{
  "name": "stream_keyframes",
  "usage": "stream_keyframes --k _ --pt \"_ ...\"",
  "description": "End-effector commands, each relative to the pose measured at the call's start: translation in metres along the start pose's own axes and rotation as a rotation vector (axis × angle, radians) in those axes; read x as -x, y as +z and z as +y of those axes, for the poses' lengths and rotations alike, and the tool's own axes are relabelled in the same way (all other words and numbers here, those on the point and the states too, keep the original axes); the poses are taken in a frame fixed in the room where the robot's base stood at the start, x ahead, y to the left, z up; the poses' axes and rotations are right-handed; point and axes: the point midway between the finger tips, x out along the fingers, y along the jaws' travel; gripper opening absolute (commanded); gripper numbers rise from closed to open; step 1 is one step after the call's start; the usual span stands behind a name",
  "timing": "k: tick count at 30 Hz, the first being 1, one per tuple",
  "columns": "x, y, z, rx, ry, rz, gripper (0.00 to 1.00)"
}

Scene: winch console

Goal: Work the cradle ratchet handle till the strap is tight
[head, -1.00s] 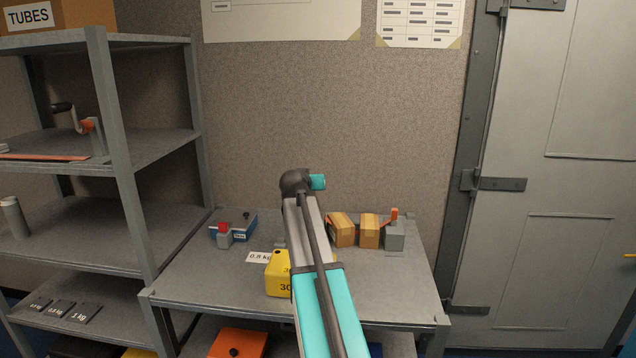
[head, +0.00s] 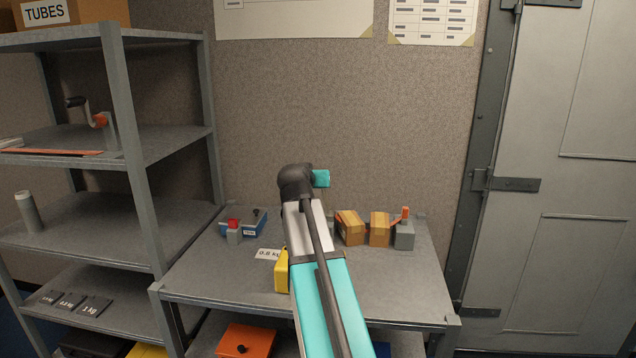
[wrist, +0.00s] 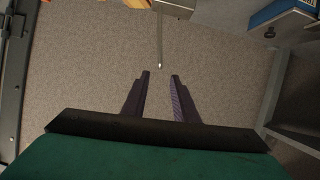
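My gripper (wrist: 160,75) is open and empty in the wrist view, its two dark fingers apart against the wall. A thin grey rod, which looks like the handle (wrist: 159,42), sticks out from a grey block (wrist: 173,5) at the top edge. Its pale tip lies just beyond the gap between the fingertips, and I see no contact. In the head view my arm hides this block and rod, and the fingers do not show. I cannot make out a strap on it, so its tightness cannot be told.
Two brown boxes (head: 379,228) and a grey block (head: 404,237) with an orange lever (head: 404,214) stand on the table (head: 215,275). A blue box (head: 257,222) and a yellow block (head: 282,272) are left. A shelf (head: 65,215) holds a crank (head: 88,108). A door (head: 560,190) is right.

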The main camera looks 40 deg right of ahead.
Motion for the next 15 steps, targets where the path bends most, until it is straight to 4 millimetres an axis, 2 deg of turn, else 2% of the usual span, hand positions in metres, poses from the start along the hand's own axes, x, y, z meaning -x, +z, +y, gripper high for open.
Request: stream_keyframes --k 1,6,15 --pt "0.009 0.002 0.000 0.000 -0.001 0.001 0.26" --pt "0.026 0.001 0.000 0.000 -0.001 0.000 0.26" --pt "0.035 0.001 0.000 0.000 0.000 -0.001 0.26"
